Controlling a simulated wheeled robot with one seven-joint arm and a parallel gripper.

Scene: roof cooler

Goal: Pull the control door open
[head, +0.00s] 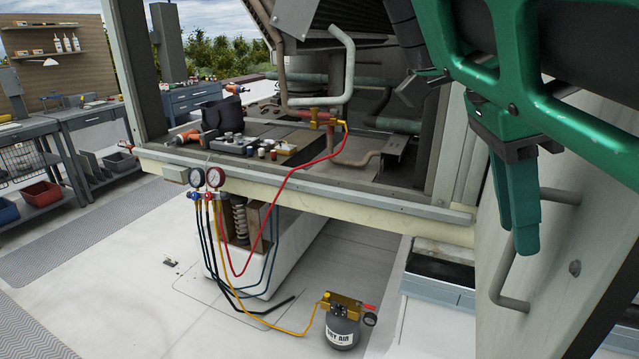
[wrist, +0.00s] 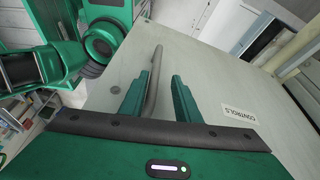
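The control door (head: 580,265) is a pale grey panel at the right of the head view. In the wrist view, the door (wrist: 205,85) fills the middle and bears a CONTROLS label (wrist: 240,114). Its bent grey bar handle (head: 508,278) stands out from the panel. My green gripper (head: 525,248) points down in front of the handle's upper part. In the wrist view, my gripper (wrist: 160,78) is open, and the handle (wrist: 154,75) runs between its fingers, nearer the left one. I cannot tell whether a finger touches it, or whether the door is ajar.
The open cooler housing (head: 310,190) is left of the door, with pipes and tools inside. A gauge set (head: 215,178) with coloured hoses hangs on its front edge. A small grey tank (head: 342,332) stands on the roof below. Workbenches (head: 75,130) are far left; the floor between is mostly clear.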

